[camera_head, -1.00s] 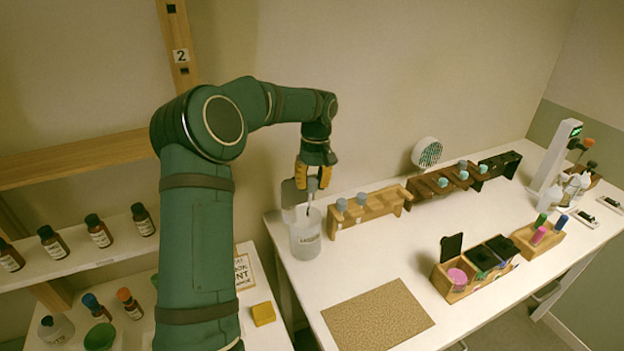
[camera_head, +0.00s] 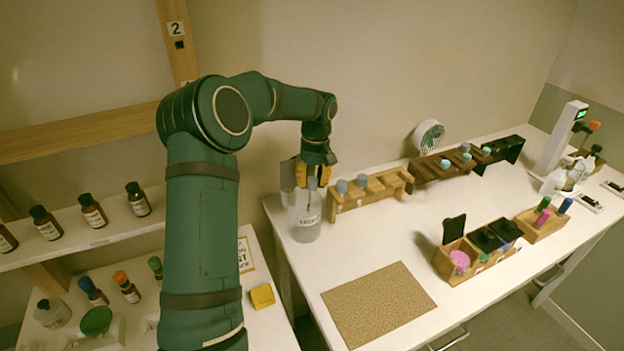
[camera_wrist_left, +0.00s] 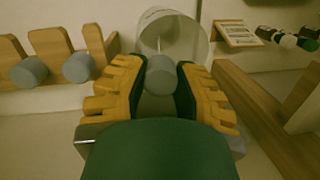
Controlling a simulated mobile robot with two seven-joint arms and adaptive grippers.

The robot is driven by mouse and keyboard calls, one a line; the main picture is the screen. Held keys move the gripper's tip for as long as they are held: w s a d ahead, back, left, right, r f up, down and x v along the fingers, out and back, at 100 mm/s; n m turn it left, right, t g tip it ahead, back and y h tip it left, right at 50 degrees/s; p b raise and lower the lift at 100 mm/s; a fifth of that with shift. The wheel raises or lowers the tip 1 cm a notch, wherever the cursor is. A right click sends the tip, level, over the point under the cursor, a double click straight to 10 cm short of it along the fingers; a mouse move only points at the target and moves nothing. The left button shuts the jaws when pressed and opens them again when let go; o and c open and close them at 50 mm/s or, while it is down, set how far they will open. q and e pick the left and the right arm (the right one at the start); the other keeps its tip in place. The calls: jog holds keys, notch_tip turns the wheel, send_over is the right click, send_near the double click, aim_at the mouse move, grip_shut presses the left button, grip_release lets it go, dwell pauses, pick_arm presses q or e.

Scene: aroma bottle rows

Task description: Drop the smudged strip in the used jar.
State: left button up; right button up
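The used jar (camera_head: 306,225) is a translucent, labelled jar on the left end of the white table. My left gripper (camera_head: 314,180), with yellow fingers, is low over its mouth. In the left wrist view the fingers close on both sides of a grey round cap (camera_wrist_left: 160,75), the top of the held strip. The jar's translucent wall (camera_wrist_left: 180,25) shows just beyond the cap. My right gripper is not in view.
A wooden rack (camera_head: 370,194) with grey-capped pieces stands close right of the jar, with a darker rack (camera_head: 440,166) beyond. A cork mat (camera_head: 378,306) lies in front. A wooden box (camera_head: 478,254) stands farther right. The middle of the table is clear.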

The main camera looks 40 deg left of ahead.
pick_arm(q)
jog(key=o, duration=0.4)
jog(key=shift+r, duration=0.1)
notch_tip(320, 180, up, 12)
jog(key=w, duration=0.1)
jog(key=shift+w+a, duration=0.15)
jog(key=shift+w, duration=0.25)
dwell(0.5)
